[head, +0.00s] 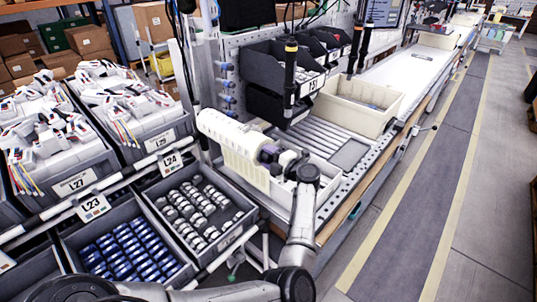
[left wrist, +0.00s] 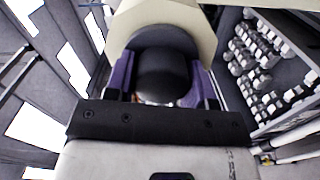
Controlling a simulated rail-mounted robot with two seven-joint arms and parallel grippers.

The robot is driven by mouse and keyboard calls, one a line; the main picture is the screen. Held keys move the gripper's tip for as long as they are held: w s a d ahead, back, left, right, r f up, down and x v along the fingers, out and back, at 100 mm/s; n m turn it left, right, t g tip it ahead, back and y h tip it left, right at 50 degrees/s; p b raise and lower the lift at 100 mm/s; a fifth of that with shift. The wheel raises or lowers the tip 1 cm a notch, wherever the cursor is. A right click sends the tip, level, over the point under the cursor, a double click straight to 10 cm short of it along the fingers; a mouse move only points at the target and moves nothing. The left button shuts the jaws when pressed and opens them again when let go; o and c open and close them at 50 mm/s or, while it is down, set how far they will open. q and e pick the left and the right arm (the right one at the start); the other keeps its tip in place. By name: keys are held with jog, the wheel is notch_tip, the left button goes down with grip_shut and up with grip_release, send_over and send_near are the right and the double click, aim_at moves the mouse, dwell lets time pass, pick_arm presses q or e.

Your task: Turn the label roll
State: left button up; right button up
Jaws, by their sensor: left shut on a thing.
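The label roll (head: 222,128) is a thick white cylinder with a cream, ribbed-looking front, lying at the near left end of the workbench. A dark round knob (left wrist: 163,70) sticks out of its cream end in the left wrist view. My left gripper (head: 270,154) is at the right end of the roll in the head view. Its purple fingers (left wrist: 122,76) are shut on the knob, one on each side. The gripper hides part of the knob and roll end in the head view. My right gripper is in neither view.
Bins of white parts (head: 125,100) are at the left. A cream tray (head: 357,105) and black bins (head: 270,60) stand on the bench. The right aisle floor is clear.

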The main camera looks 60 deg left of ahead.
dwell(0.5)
pick_arm(q)
jog(key=o, duration=0.9)
jog(key=shift+d, duration=0.15)
jog(key=v, duration=1.3)
jog(key=shift+w+d, duration=0.15)
jog(key=shift+d, duration=0.1)
